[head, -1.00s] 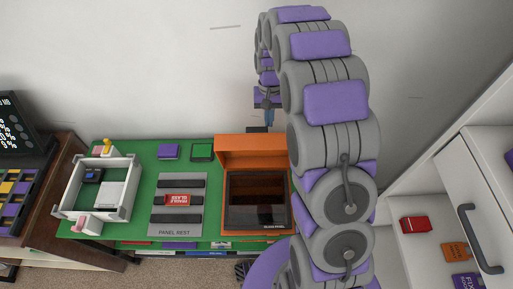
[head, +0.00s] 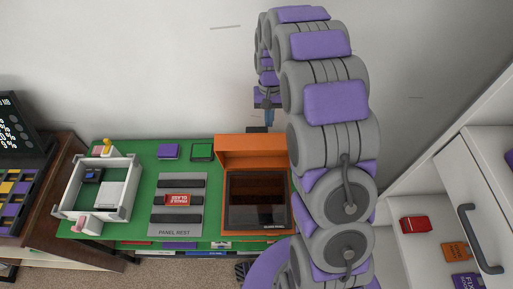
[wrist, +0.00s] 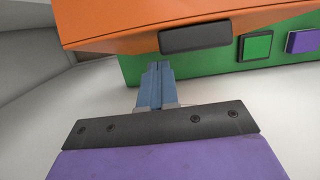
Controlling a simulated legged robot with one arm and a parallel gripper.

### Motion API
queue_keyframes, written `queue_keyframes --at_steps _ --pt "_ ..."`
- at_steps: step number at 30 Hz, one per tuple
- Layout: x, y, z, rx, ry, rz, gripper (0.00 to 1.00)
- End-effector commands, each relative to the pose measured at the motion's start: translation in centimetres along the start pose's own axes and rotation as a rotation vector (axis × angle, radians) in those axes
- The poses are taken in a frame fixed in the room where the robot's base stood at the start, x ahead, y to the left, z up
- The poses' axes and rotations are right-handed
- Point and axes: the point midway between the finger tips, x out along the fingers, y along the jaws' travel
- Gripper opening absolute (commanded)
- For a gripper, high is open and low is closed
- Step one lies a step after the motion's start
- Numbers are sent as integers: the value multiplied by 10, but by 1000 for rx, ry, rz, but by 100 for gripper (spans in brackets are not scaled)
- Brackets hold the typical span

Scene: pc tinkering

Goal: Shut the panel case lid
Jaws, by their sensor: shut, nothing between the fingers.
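The orange panel case (head: 222,205) stands on the green table with its lid (head: 250,142) raised along the back edge. A dark glass panel (head: 257,195) lies in the case. My gripper (head: 269,127) is behind the lid, on the wall side, pointing down. In the wrist view my blue fingers (wrist: 158,72) are together and empty, close to the orange lid (wrist: 130,30) and its dark handle-like block (wrist: 195,36). I cannot tell whether the fingertips touch the lid. My arm hides the right side of the case.
Left of the case is a grey panel rest (head: 178,232) with a red item (head: 178,200) on it. Further left is a white open frame (head: 68,200). A purple block (head: 168,151) and a green block (head: 202,151) lie behind. A white cabinet (head: 460,190) stands at right.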

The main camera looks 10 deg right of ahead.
Motion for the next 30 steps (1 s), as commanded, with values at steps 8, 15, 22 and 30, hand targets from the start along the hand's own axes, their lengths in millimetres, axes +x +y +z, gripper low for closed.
queue_keyframes --at_steps 8,15,22,30 --pt "0 0 0 0 0 0 0" --pt "1 0 6 0 -2 0 0" --pt "2 0 12 0 -1 0 0" --pt "3 0 19 0 2 0 0"
